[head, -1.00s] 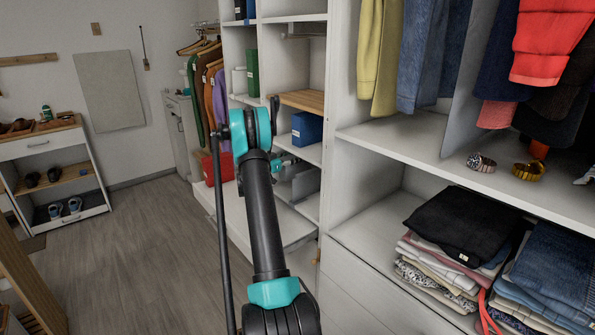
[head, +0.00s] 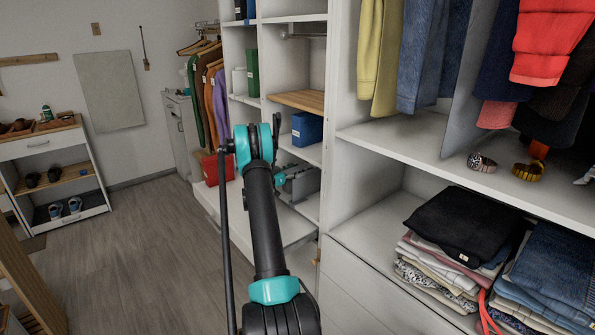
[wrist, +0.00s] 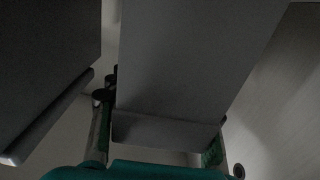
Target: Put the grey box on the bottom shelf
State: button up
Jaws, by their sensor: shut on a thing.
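The grey box (head: 303,183) shows partly behind my arm, low in the white cubby shelving. In the wrist view the grey box (wrist: 190,65) fills the middle, between the two fingers. My gripper (wrist: 158,150) is shut on it; in the head view the gripper (head: 284,178) is small and mostly hidden by the arm. The bottom shelf (head: 292,228) is a low white board beneath the box. I cannot tell whether the box touches it.
A blue box (head: 307,128) stands on a shelf above, under a wooden board (head: 298,99). A red box (head: 217,167) sits to the left under hanging clothes. A dark panel (wrist: 45,65) is close on the left in the wrist view. The floor (head: 140,240) at left is clear.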

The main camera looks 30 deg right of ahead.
jog(key=o, duration=1.5)
jog(key=shift+c, duration=0.2)
jog(key=shift+a, duration=0.35)
jog(key=s+a, duration=0.1)
jog(key=a, duration=1)
jog(key=s+a+r+n+t+y, duration=0.1)
jog(key=s+a+r+n+y, duration=0.25)
jog(key=s+a, duration=0.4)
jog(key=s+a+r+n+t+y, duration=0.1)
jog(key=s+a+r+n+y, duration=0.1)
jog(key=s+a+n+y, duration=0.45)
jog(key=s+a+f+n+y, duration=0.3)
jog(key=s+a+y, duration=0.1)
jog(key=s+a, duration=0.8)
jog(key=s+a+f+n+t+y, duration=0.1)
jog(key=s+a+f+n+y, duration=0.2)
jog(key=s+a, duration=1)
jog(key=shift+s+a+n+y, duration=0.25)
jog(key=shift+s+n+y, duration=0.25)
jog(key=shift+s+n, duration=0.15)
